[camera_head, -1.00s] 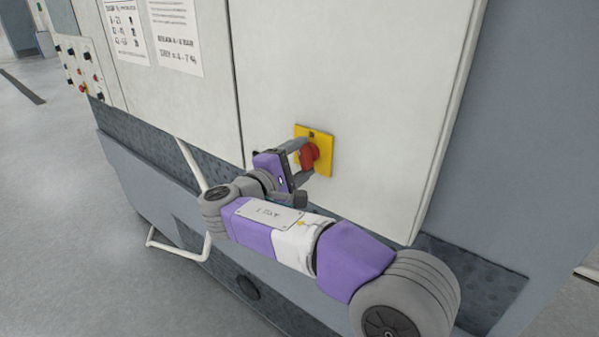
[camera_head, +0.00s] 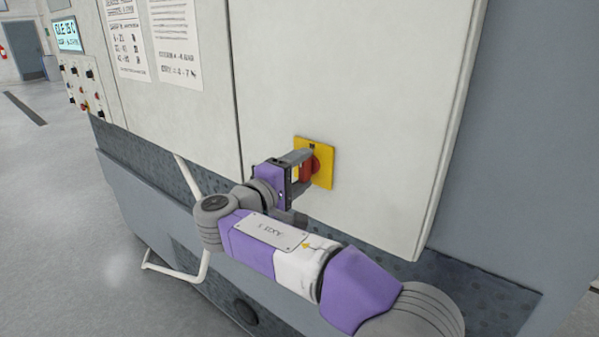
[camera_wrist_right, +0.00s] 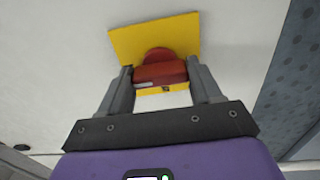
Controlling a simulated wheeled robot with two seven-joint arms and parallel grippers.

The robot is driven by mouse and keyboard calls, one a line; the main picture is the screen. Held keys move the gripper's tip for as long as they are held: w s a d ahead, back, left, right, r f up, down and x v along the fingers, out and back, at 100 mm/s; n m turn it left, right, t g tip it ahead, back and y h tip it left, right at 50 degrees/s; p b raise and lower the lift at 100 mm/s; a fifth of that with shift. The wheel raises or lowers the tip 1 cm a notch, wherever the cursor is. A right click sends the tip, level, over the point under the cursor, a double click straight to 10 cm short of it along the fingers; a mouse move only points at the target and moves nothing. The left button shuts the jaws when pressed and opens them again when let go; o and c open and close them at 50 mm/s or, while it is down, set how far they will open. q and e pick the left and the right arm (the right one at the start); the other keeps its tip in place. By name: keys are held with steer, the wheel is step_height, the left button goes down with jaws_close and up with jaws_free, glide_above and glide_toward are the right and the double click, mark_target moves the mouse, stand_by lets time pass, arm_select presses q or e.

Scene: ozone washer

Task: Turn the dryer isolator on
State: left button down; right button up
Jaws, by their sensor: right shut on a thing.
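The dryer isolator is a red rotary knob (camera_head: 309,168) on a yellow square plate (camera_head: 325,160), fixed to the pale cabinet door. In the right wrist view the red knob (camera_wrist_right: 160,72) sits between the fingers, with the yellow plate (camera_wrist_right: 150,38) behind it. My right gripper (camera_head: 304,165) is shut on the knob, one finger on each side of it; it also shows in the right wrist view (camera_wrist_right: 161,78). Part of the knob is hidden by the fingers in the head view. My left gripper is not in view.
The flat cabinet door (camera_head: 370,90) surrounds the plate. A control panel with several buttons (camera_head: 82,88) and a lit display (camera_head: 67,35) are at the far left. A white tubular rail (camera_head: 190,185) stands out low on the machine. Grey floor (camera_head: 60,220) is clear at the left.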

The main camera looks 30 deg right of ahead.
steer(key=shift+r, duration=0.1)
steer(key=o, duration=1.1)
steer(key=shift+s+d, duration=0.1)
steer(key=shift+c, duration=0.2)
steer(key=shift+a, duration=0.2)
steer(key=v, duration=0.7)
steer(key=shift+a, duration=0.1)
